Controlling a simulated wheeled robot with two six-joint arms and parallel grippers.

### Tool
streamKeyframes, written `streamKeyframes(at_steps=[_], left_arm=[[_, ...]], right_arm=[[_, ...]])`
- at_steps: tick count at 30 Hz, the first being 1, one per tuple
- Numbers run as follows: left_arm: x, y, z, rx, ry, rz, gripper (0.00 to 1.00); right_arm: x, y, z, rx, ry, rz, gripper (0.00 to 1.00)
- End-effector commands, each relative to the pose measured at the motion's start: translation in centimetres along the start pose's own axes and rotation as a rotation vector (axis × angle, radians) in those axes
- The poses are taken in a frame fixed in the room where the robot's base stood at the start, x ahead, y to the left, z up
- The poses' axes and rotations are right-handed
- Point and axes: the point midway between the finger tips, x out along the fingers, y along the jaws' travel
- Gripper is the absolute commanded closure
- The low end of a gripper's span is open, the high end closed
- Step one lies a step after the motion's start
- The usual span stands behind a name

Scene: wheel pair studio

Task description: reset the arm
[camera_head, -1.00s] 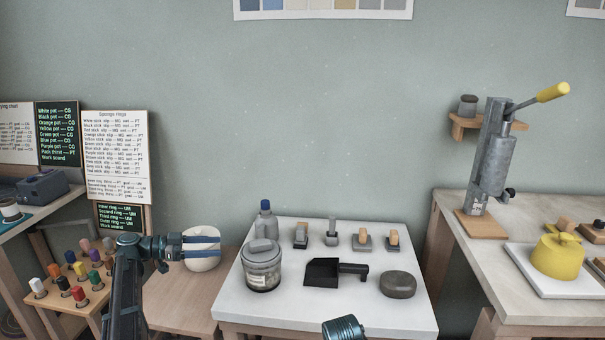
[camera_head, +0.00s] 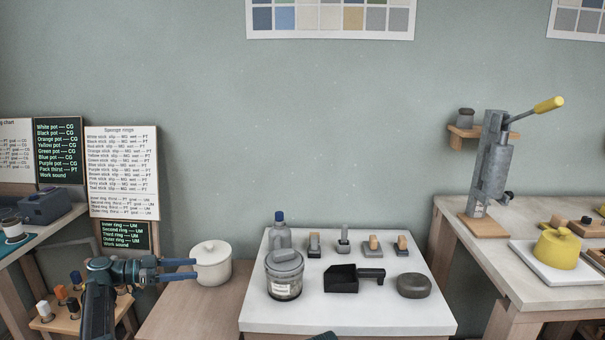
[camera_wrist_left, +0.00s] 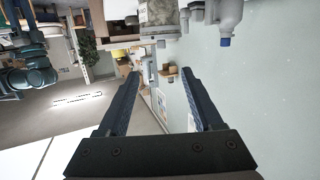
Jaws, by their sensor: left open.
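My left gripper (camera_head: 196,269) is at the lower left in the head view, with its two blue fingers apart and pointing right. It is empty and stands in front of a white lidded pot (camera_head: 211,262); the upper finger overlaps the pot's left side in the picture, and I cannot tell the gap in depth. In the left wrist view the left gripper (camera_wrist_left: 164,100) also shows with its fingers spread and nothing between them. My right gripper is not in view; only a dark tip shows at the bottom edge.
A white table (camera_head: 350,315) bears a glass jar (camera_head: 284,277), a bottle (camera_head: 279,237), a black scoop (camera_head: 341,279), a dark round block (camera_head: 414,286) and several small stamps. A lever press (camera_head: 491,175) and a yellow pot (camera_head: 557,250) stand at right. A peg rack (camera_head: 62,322) is lower left.

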Motion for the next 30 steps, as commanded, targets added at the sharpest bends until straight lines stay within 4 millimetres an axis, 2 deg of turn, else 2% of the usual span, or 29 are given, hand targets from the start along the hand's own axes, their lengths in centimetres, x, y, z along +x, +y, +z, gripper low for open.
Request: streamKeyframes(at_steps=[11, 14, 20, 23, 26, 27, 30], left_arm=[[5.1, 3.3, 1.8, -0.131, -0.124, 0.057, 0.33], [7.1, 4.8, 2.6, -0.186, -0.181, 0.076, 0.33], [12.1, 9.4, 5.1, -0.336, -0.361, 0.111, 0.33], [15.1, 13.3, 6.9, -0.436, -0.504, 0.114, 0.33], [18.3, 18.9, 9.5, -0.555, -0.712, 0.084, 0.33], [19.2, 21.4, 10.6, -0.598, -0.806, 0.055, 0.33], [20.3, 26.4, 12.9, -0.677, -1.017, -0.059, 0.33]], right_arm=[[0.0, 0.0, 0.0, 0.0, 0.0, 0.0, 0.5], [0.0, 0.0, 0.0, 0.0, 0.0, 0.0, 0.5], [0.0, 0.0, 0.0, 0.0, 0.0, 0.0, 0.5], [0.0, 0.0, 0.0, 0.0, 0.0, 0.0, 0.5], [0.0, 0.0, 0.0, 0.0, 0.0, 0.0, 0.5], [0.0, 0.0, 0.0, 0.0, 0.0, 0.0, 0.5], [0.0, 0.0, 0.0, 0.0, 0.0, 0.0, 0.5]])
